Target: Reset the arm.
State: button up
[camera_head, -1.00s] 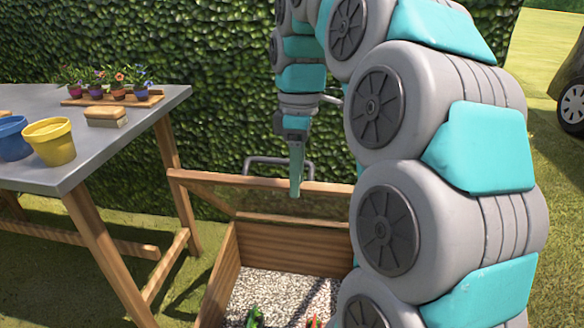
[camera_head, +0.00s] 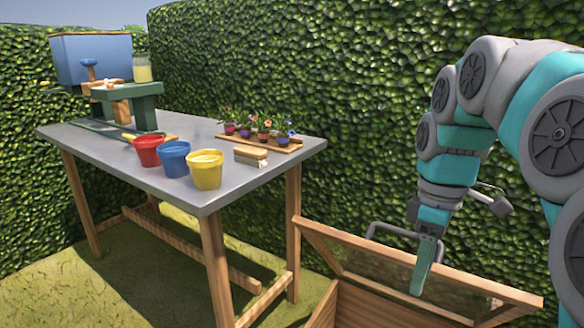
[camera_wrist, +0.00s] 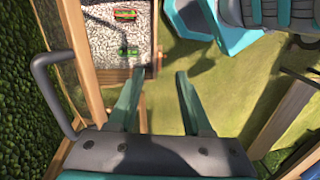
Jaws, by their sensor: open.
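My arm rises at the right of the head view, bent over at the top. My gripper (camera_head: 421,281) hangs from it, pointing down in front of the wooden box's raised lid (camera_head: 400,262). In the wrist view my gripper (camera_wrist: 158,92) shows two teal fingers spread apart with nothing between them. Grass lies below the fingers. The gravel-filled box (camera_wrist: 98,87) is just to their left in that view.
A grey table (camera_head: 110,150) holds a red pot (camera_head: 147,152), a blue pot (camera_head: 174,161), a yellow pot (camera_head: 205,172), a brush (camera_head: 251,155) and a tray of potted flowers (camera_head: 290,146). A blue tank (camera_head: 85,60) stands behind. A tall hedge (camera_head: 300,60) closes the back.

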jog(key=s+a+f+m, duration=0.4)
jog(key=s+f+m, duration=0.1)
jog(key=s+f, duration=0.3)
jog(key=s+a+f+m, duration=0.4)
jog(key=s+f, duration=0.4)
jog(key=s, duration=0.2)
jog(key=shift+a+f+m+h, duration=0.4)
jog(key=shift+a, duration=0.2)
